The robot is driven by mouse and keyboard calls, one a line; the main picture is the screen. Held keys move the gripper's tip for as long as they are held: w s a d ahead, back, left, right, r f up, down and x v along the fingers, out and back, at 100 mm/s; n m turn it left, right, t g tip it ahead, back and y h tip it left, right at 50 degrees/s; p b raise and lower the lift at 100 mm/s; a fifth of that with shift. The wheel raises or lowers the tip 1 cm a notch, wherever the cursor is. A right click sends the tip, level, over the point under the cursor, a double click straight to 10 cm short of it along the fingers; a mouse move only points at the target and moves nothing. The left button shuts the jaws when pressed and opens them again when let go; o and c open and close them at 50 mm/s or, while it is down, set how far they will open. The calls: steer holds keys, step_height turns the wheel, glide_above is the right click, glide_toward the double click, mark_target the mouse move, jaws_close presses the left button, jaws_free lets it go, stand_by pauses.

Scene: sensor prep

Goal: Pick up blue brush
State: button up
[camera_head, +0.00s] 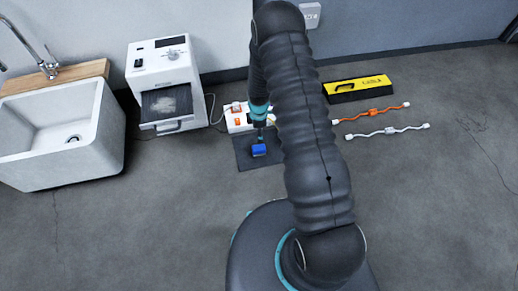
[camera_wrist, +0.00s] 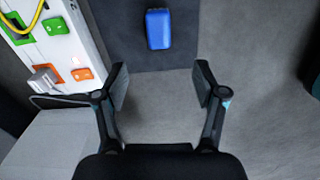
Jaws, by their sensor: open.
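The blue brush (camera_wrist: 158,29) lies on a dark mat (camera_wrist: 125,55) in the wrist view, near the top of the picture. Only its blue block-like top shows. It also shows as a small blue block in the head view (camera_head: 259,150), on the dark mat (camera_head: 245,163) on the floor. My gripper (camera_wrist: 160,78) is open and empty in the wrist view. Its two fingers are spread apart, with the brush beyond the fingertips, roughly in line with the gap between them. In the head view my arm hides part of the area around the mat.
A white power board (camera_wrist: 82,22) with green and orange parts stands left of the mat. A white machine (camera_head: 165,60) with an open drawer and a white sink (camera_head: 62,135) are further left. A yellow case (camera_head: 358,88), an orange cable (camera_head: 372,114) and a white cable (camera_head: 388,131) lie right.

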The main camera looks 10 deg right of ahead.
glide_above(259, 148)
step_height(259, 148, down, 7)
steer(key=shift+s+a+f, duration=0.1)
steer(key=shift+s+f, duration=0.05)
steer(key=shift+f+b, duration=0.3)
steer(key=shift+f, duration=2.95)
steer(key=shift+w, duration=0.2)
steer(key=c, duration=1.3)
